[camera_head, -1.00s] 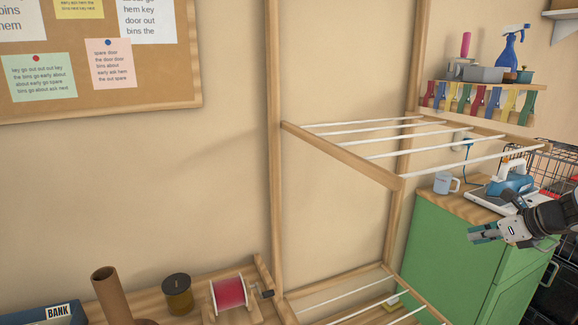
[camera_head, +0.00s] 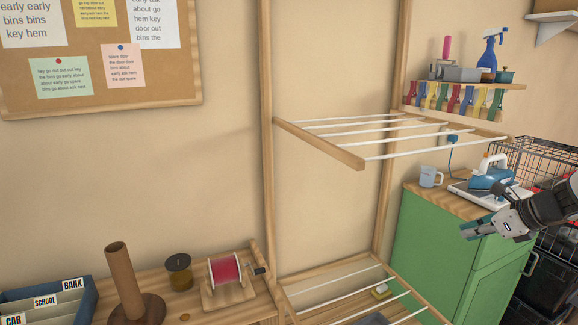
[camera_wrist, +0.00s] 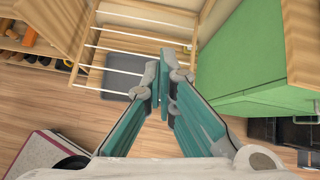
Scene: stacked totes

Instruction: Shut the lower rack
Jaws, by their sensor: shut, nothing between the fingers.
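The lower rack (camera_head: 296,288) is a wooden frame with white rods, folded out roughly level from the wall frame at the bottom of the head view. Its near part is cut off by the picture edge. A yellow-and-grey item shows at its right side. In the wrist view, a white-rodded rack (camera_wrist: 120,48), apparently the lower one, lies beyond my fingertips. The upper rack (camera_head: 345,158) is also folded out level, above it. My gripper (camera_head: 466,232) is shut and empty, to the right of both racks and apart from them. It also shows in the wrist view (camera_wrist: 166,72).
A green cabinet (camera_head: 430,250) with a mug (camera_head: 429,177) and an iron (camera_head: 490,177) stands right of the racks. A wooden bench with a red spool (camera_head: 225,270) and a cardboard tube (camera_head: 120,268) is at left. A wire crate (camera_head: 535,160) is behind my arm.

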